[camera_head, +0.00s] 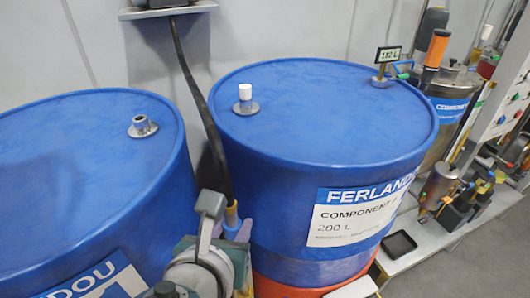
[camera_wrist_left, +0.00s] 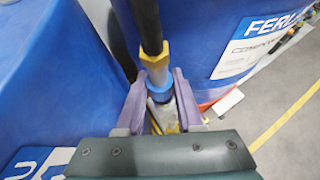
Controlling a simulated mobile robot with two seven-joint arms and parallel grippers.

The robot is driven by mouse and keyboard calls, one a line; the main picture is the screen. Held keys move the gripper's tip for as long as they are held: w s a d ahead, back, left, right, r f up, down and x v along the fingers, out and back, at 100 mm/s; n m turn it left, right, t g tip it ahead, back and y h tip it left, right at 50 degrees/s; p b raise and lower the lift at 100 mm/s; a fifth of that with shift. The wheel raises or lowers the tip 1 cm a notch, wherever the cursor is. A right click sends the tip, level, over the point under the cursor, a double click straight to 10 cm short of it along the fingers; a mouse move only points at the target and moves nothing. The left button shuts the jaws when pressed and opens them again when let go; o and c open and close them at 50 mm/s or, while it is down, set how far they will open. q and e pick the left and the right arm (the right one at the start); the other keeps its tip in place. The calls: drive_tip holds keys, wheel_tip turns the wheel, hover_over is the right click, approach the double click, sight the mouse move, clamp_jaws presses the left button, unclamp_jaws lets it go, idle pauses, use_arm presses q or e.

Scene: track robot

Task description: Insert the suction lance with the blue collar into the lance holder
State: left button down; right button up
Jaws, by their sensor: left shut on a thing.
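The suction lance (camera_wrist_left: 157,75) shows in the left wrist view as a black hose running into a yellow hex fitting, a grey piece and a blue collar (camera_wrist_left: 160,92). My left gripper (camera_wrist_left: 160,98) is shut on it, with one purple finger on each side near the collar. In the head view the yellow top of the lance (camera_head: 231,214) shows in front of the gap between the two drums, with my left gripper (camera_head: 236,230) around it. The lance's lower part is hidden. I cannot clearly pick out the lance holder. My right gripper is not in view.
A left blue drum (camera_head: 70,165) has an open metal neck (camera_head: 142,127). A right blue drum (camera_head: 320,120) has a white-capped fitting (camera_head: 245,95) and a gauge (camera_head: 388,56). The black hose (camera_head: 196,95) hangs from a wall shelf (camera_head: 168,10). A bench (camera_head: 425,245) with equipment stands right.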

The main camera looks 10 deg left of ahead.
use_arm(q)
drive_tip(key=shift+f+b, duration=0.55)
drive_tip(key=shift+f, duration=0.15)
drive_tip(key=shift+c, duration=2.3)
unclamp_jaws()
drive_tip(key=shift+r, duration=0.1)
drive_tip(key=shift+s+r+p, duration=0.2)
drive_tip(key=shift+s+p, duration=0.1)
drive_tip(key=p+v, duration=0.2)
drive_tip(key=v, duration=0.7)
drive_tip(key=shift+s, duration=0.1)
